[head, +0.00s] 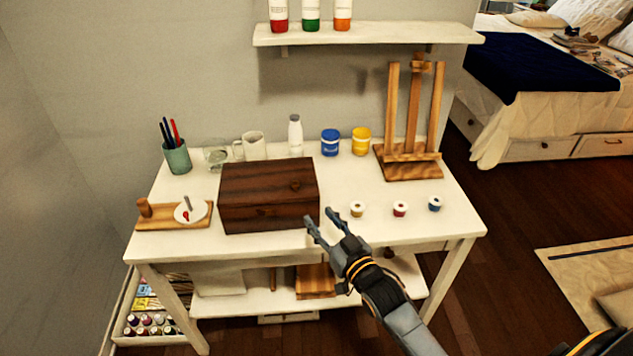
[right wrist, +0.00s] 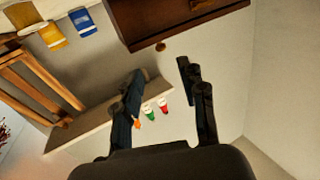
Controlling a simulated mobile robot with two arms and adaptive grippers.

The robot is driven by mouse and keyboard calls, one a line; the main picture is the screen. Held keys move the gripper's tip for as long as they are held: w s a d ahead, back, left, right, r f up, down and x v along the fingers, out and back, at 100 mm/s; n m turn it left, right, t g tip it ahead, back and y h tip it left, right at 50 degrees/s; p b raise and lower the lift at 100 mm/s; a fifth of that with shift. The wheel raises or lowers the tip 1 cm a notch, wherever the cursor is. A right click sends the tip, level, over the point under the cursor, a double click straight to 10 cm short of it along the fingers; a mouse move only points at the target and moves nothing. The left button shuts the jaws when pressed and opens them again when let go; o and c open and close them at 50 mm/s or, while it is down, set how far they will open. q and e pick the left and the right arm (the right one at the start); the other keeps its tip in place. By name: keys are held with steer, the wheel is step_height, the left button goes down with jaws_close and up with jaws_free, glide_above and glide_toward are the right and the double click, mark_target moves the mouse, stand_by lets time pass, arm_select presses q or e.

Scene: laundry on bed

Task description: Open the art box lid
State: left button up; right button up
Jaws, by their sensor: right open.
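The art box (head: 268,190) is a dark brown wooden box on the white table, left of the middle in the head view. Its lid looks shut, lying flat on the body. The box also shows at the top of the right wrist view (right wrist: 175,18). My right gripper (head: 318,220) is open and empty, its fingertips near the box's front right corner, apparently apart from it. Its two spread fingers (right wrist: 160,75) show in the right wrist view with nothing between them. My left gripper is not in view.
Small paint pots (head: 400,208) stand right of the gripper. A wooden easel (head: 412,172), blue jar (head: 330,142), yellow jar (head: 361,141) and white bottle (head: 295,135) stand behind. A board (head: 160,218) with a white dish lies left of the box. A shelf (head: 370,32) hangs above.

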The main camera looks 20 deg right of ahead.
mark_target(297, 187)
steer(key=w, duration=0.4)
steer(key=w+a, duration=0.1)
steer(key=w, duration=0.4)
steer(key=w+a, duration=0.1)
steer(key=w, duration=0.3)
steer(key=shift+w+r, duration=0.3)
steer(key=shift+d, duration=0.1)
jaws_close()
